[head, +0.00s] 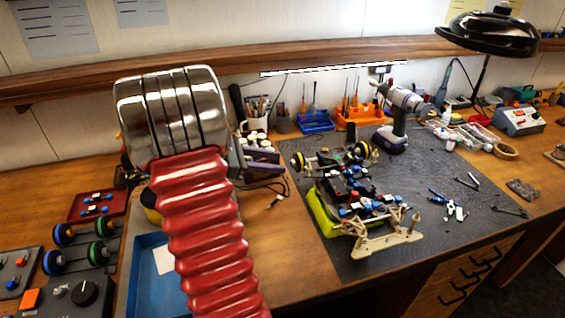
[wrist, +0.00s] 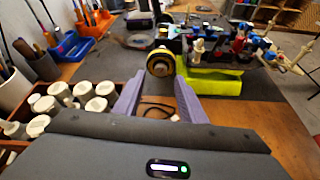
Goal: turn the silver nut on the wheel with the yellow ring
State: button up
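The racecar chassis (head: 352,192) rests on a lime-green stand (head: 325,212) on the dark mat. A dark wheel with a yellow ring (head: 297,161) is on its near left end; a second such wheel (head: 362,150) is on the far side. In the wrist view the nearer yellow-ringed wheel (wrist: 160,65) faces me, just beyond my fingertips. Its hub shows as a small pale spot; I cannot make out the nut clearly. My gripper (wrist: 157,86) has two purple fingers, spread apart, with nothing between them. In the head view my red arm partly hides the gripper.
A box of white-capped jars (wrist: 75,98) stands left of my fingers. A blue bin (head: 317,122) and an orange bin (head: 359,117) hold tools behind the car. A drill (head: 395,120) stands on the mat. A lamp (head: 488,35) overhangs the right. The mat's right side holds small tools.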

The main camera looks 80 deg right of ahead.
aim_at(291, 164)
jog(key=shift+x, duration=1.6)
jog(key=shift+c, duration=0.5)
grip_shut()
